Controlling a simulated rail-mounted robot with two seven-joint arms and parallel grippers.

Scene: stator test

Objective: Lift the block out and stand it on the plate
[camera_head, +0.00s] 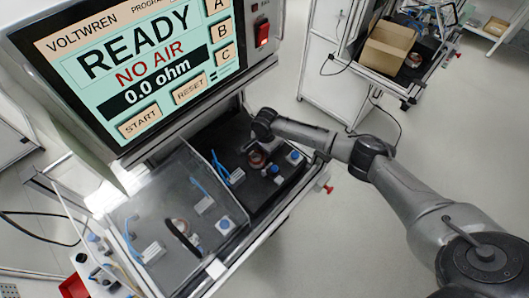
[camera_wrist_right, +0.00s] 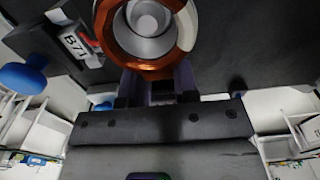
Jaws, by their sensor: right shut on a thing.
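My right gripper (camera_head: 262,128) reaches over the dark plate (camera_head: 262,205) in the tester's right-hand bay. A copper-coloured round stator block (camera_head: 257,159) with a pale centre is right by the gripper. In the right wrist view the same block (camera_wrist_right: 139,66) fills the top middle, just past the jaws (camera_wrist_right: 158,88). The jaws are shut on it, though the contact is largely hidden. I cannot tell whether it is clear of its seat. My left gripper is not in view.
The tester's screen (camera_head: 128,65) reads READY, NO AIR, 0.0 ohm. A clear cover (camera_head: 175,215) lies over the left bay. Blue-topped fittings (camera_head: 294,156) stand beside the block. A fixture labelled B71 (camera_wrist_right: 75,43) shows in the wrist view. A cardboard box (camera_head: 390,48) sits on a cart behind.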

